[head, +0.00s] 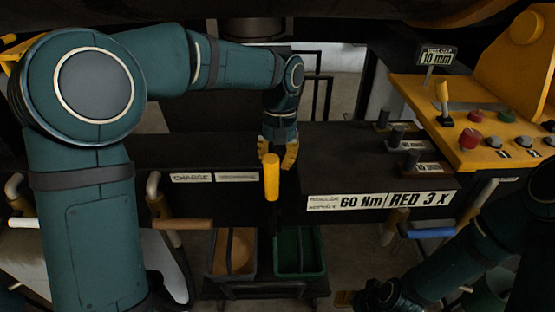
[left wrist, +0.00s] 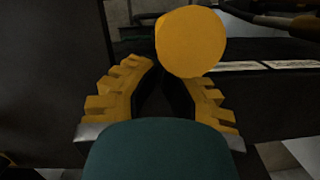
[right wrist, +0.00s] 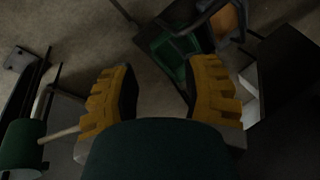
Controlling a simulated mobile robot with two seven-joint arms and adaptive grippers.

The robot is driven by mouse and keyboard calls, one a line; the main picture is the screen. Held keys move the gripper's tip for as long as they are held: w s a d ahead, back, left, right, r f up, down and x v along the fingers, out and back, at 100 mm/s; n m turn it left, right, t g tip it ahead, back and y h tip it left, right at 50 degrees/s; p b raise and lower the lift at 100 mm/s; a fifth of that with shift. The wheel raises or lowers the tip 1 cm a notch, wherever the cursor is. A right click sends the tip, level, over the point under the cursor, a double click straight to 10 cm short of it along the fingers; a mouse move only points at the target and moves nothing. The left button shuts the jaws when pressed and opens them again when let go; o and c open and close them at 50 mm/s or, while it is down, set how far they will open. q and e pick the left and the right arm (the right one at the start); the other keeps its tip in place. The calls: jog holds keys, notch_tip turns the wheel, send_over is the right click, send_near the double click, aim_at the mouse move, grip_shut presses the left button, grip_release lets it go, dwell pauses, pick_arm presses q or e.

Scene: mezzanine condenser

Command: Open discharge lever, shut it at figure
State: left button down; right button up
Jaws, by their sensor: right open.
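A lever with a yellow cylindrical handle (head: 272,178) stands out from the front of the dark machine, right of the plates by the CHARGE label. My left gripper (head: 278,160) is right behind and above this handle. In the left wrist view the handle's round end (left wrist: 190,43) covers the right fingertip. The fingers are partly drawn together; whether they touch the lever is hidden. My right gripper (right wrist: 162,85) is open and empty, low at the right, over the floor. Plates read "60 Nm" (head: 362,201) and "RED 3 X" (head: 420,198); a small sign reads "10 mm" (head: 436,57).
A yellow console (head: 480,120) with knobs and buttons is at the right. Dark weights or knobs (head: 397,137) stand on the black top. An orange-filled bin (head: 232,252) and a green bin (head: 299,252) sit below. Other handles (head: 182,224) and a blue one (head: 432,233) flank the front.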

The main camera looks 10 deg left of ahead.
pick_arm(q)
jog(key=s+d+t+y+b, duration=0.1)
jog(key=s+t+b, duration=0.3)
jog(key=s+b, duration=0.4)
jog(key=shift+d+f, duration=0.35)
jog(key=shift+d, duration=0.35)
